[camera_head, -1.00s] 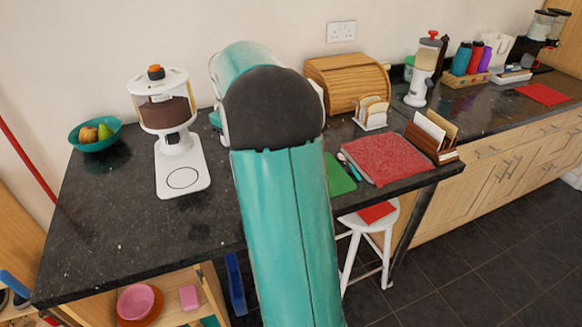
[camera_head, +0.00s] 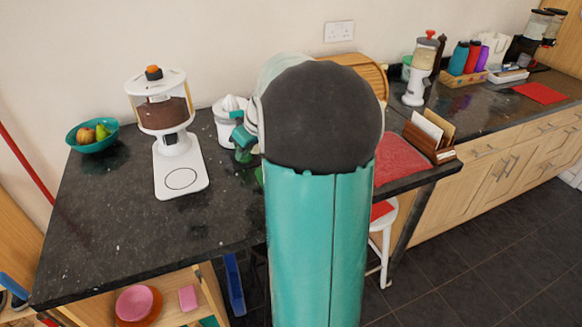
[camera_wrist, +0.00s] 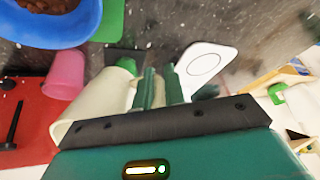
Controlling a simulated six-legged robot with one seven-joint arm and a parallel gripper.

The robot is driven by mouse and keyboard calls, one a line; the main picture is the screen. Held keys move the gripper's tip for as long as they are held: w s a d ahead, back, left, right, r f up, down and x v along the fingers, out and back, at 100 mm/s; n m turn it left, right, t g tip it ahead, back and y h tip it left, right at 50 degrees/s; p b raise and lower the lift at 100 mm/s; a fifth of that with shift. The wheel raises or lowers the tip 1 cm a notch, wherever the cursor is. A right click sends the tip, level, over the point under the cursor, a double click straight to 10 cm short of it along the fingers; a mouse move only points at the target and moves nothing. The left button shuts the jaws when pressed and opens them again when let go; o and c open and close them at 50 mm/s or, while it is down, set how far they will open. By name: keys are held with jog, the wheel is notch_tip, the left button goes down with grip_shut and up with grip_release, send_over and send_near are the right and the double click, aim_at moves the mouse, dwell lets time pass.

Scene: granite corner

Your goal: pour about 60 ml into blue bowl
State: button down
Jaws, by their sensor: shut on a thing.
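The blue bowl (camera_wrist: 60,25) is at the top left of the wrist view, cut off by the frame edge, with brown contents in it. My gripper (camera_wrist: 160,87) is shut on a cream cup-like vessel (camera_wrist: 98,108), which lies tilted across the wrist view. Its inside is not clear, so I cannot tell what it holds. The vessel is apart from the bowl in the picture, below and to the right of it. In the head view my arm hides the bowl and the vessel.
A pink cup (camera_wrist: 66,74) stands between bowl and vessel. A red mat (camera_wrist: 30,115) lies left. A white dispenser (camera_head: 168,130) and a white juicer (camera_head: 230,117) stand on the dark counter (camera_head: 120,215), near a fruit bowl (camera_head: 93,147). The front left counter is clear.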

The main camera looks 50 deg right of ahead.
jog(key=f+t, duration=0.1)
jog(key=s+f+t, duration=0.1)
jog(key=f, duration=0.1)
jog(key=shift+s+d+f, duration=0.1)
jog(key=shift+s+d, duration=0.1)
jog(key=shift+a+r+t+y, duration=0.1)
jog(key=shift+r+t+y, duration=0.25)
jog(key=shift+t, duration=0.25)
jog(key=shift+r, duration=0.2)
jog(key=shift+a+f+t, duration=0.1)
jog(key=shift+f+t, duration=0.25)
jog(key=shift+t, duration=0.65)
jog(key=shift+s+r+t+y, duration=0.1)
jog(key=shift+r+t+y, duration=0.15)
jog(key=shift+r+t, duration=0.45)
jog(key=shift+s+f+n+t, duration=0.1)
jog(key=shift+f+n+t, duration=0.3)
jog(key=shift+t, duration=0.5)
